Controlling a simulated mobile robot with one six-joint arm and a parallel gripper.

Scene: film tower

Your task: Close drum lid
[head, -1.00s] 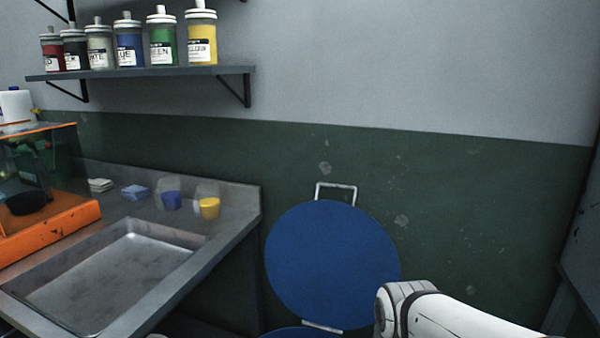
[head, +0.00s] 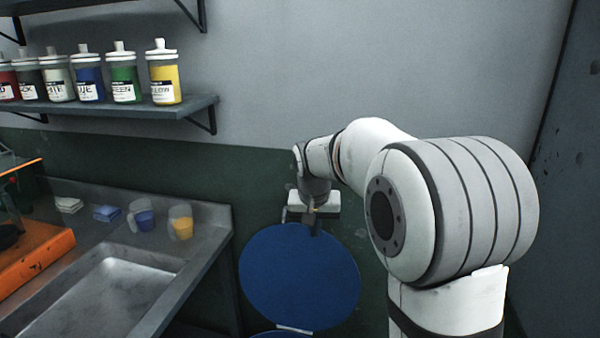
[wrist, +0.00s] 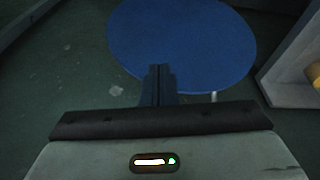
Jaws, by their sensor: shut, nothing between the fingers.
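The blue round drum lid (head: 300,277) stands raised, its flat face towards me, with a pale hinge at its lower edge. A sliver of the blue drum (head: 280,334) shows below it at the bottom edge. My gripper (head: 315,230) is at the lid's top edge, near the metal handle (head: 287,214), which it partly hides. In the wrist view the lid (wrist: 185,40) fills the upper middle, and my gripper's fingers (wrist: 159,72) are together, empty, over its near edge. I cannot tell whether they touch the lid.
A metal counter with a sink (head: 110,285) stands at the left, with small cups (head: 181,222) at its back. A wall shelf (head: 120,115) holds several paint bottles above. The wall right of the lid is mostly behind my arm.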

